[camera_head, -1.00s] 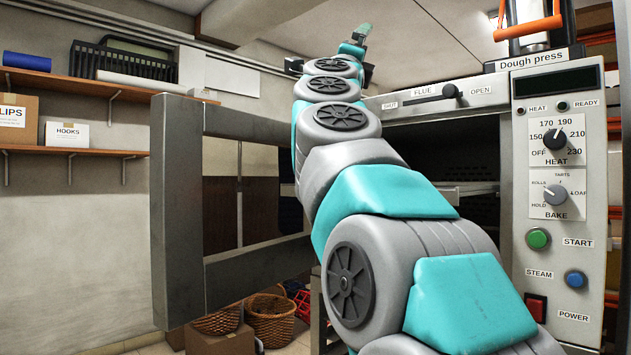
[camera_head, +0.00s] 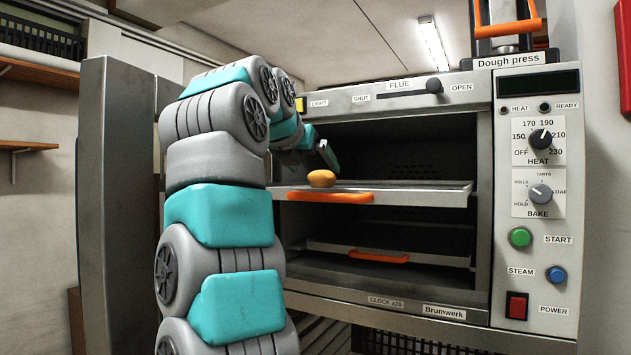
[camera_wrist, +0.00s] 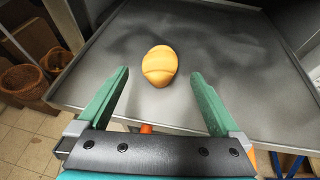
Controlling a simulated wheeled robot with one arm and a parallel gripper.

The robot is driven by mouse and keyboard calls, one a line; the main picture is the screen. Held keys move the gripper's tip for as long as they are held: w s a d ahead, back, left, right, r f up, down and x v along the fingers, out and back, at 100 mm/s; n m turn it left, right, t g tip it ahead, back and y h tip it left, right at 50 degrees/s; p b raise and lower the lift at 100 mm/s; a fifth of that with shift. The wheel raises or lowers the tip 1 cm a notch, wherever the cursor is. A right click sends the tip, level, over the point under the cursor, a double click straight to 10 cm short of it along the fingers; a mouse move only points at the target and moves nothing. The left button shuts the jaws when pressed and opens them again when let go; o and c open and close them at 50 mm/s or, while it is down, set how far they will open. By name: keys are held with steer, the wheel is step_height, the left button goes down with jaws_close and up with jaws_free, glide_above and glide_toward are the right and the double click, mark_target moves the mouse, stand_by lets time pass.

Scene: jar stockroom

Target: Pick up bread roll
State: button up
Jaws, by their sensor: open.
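The bread roll (camera_head: 321,179) is a small golden-brown oval on the upper oven tray (camera_head: 425,194), near its front left above the orange handle. In the wrist view the roll (camera_wrist: 160,66) lies beyond my fingertips, roughly centred between them and apart from both. My gripper (camera_wrist: 160,82) is open and empty, with its two green fingers spread wide over the tray's near edge. In the head view my gripper (camera_head: 326,152) shows just above and beside the roll, partly hidden by my own arm.
A lower tray with an orange handle (camera_head: 378,256) sits in the oven below. The oven's open door (camera_head: 117,200) stands at the left. The control panel (camera_head: 537,200) is at the right. Wicker baskets (camera_wrist: 22,82) stand on the floor. The tray around the roll is clear.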

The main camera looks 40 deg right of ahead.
mark_target(318, 173)
steer(key=x, duration=0.6)
steer(key=shift+d, duration=0.1)
steer(key=c, duration=1.4)
